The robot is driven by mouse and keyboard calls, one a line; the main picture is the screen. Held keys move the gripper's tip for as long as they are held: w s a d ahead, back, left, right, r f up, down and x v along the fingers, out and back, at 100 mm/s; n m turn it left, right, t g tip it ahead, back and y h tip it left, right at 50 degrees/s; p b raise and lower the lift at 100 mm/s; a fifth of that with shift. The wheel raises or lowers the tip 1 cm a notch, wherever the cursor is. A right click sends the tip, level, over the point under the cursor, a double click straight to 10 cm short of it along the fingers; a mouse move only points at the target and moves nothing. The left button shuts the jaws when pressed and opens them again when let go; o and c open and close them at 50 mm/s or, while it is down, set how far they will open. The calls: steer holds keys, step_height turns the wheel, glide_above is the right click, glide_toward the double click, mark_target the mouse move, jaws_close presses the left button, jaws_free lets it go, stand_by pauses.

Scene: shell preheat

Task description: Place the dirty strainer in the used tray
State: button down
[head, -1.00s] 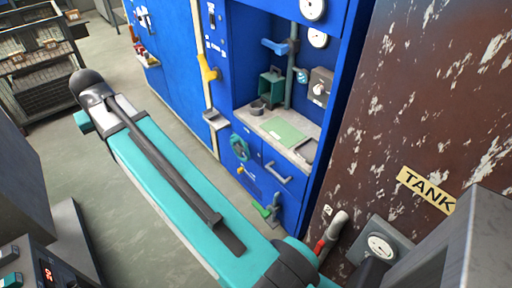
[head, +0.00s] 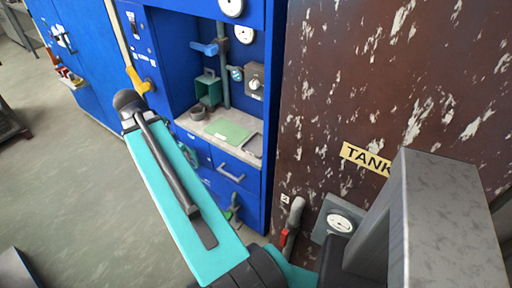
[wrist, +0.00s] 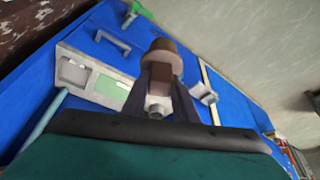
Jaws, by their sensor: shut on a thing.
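In the wrist view my gripper (wrist: 158,88) is shut on a brown, round-ended piece (wrist: 164,56), which I take to be the dirty strainer. It is held in the air, and the counter shows beyond it. A shallow grey tray (head: 253,145) lies at the right end of the counter, beside a green mat (head: 228,130). The tray also shows in the wrist view (wrist: 73,72). I cannot read a label that marks it as the used tray.
The blue cabinet (head: 233,182) holds the counter in a recess, with a grey pot (head: 196,113) and a green box (head: 208,90). A rusty brown tank (head: 350,80) with a TANK label stands at right. Open floor (head: 70,185) lies at left.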

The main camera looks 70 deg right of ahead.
steer(key=s+d+f+m+g, duration=0.1)
steer(key=s+d+f+m, duration=0.1)
steer(key=s, duration=0.6)
steer(key=s+d+f+m+g, duration=0.1)
steer(key=s+d+f+m, duration=0.1)
steer(key=s+d+m, duration=0.2)
steer(key=s+d+f+m+g, duration=0.1)
steer(key=s+d+f+m, duration=0.1)
steer(key=s+d+m, duration=0.2)
steer(key=s+d, duration=0.3)
steer(key=s, duration=0.5)
steer(key=shift+f+g+y+b, duration=0.3)
steer(key=shift+g+y, duration=0.1)
steer(key=shift+d, duration=0.1)
steer(key=s+d+f+p, duration=0.1)
steer(key=d+p, duration=0.4)
steer(key=d, duration=1.1)
steer(key=shift+s+f, duration=0.25)
steer(key=shift+f, duration=0.05)
steer(key=shift+f+p, duration=1)
steer(key=shift+f, duration=0.7)
